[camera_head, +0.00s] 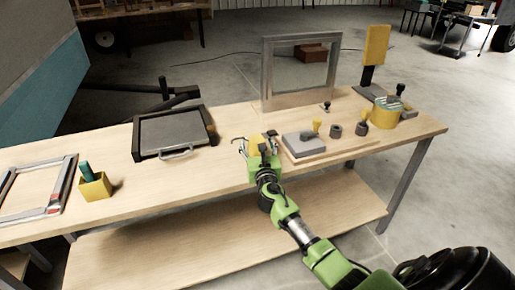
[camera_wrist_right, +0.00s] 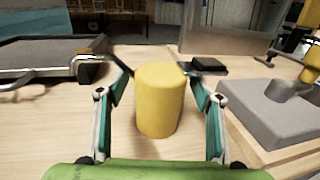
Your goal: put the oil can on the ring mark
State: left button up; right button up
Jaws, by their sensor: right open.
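A yellow cylinder, which looks like the oil can (camera_head: 256,141), stands upright on the workbench at the middle front. In the right wrist view the can (camera_wrist_right: 158,100) shows a plain, rounded top and stands between the two fingers. My right gripper (camera_head: 257,146) is open, with a finger on either side of the can and a visible gap on both sides. Its fingers also show in the right wrist view (camera_wrist_right: 153,80). I cannot make out the ring mark in either view. My left gripper is not in view.
A grey block (camera_head: 303,143) on a wooden board stands close on the right, with small knobs beside it. A dark tray with a handle (camera_head: 172,135) lies left. A yellow box (camera_head: 96,187) and metal frame (camera_head: 52,186) are farther left. An upright frame (camera_head: 265,75) stands behind.

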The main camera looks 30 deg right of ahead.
jog(key=shift+s, duration=0.1)
jog(key=c, duration=1.4)
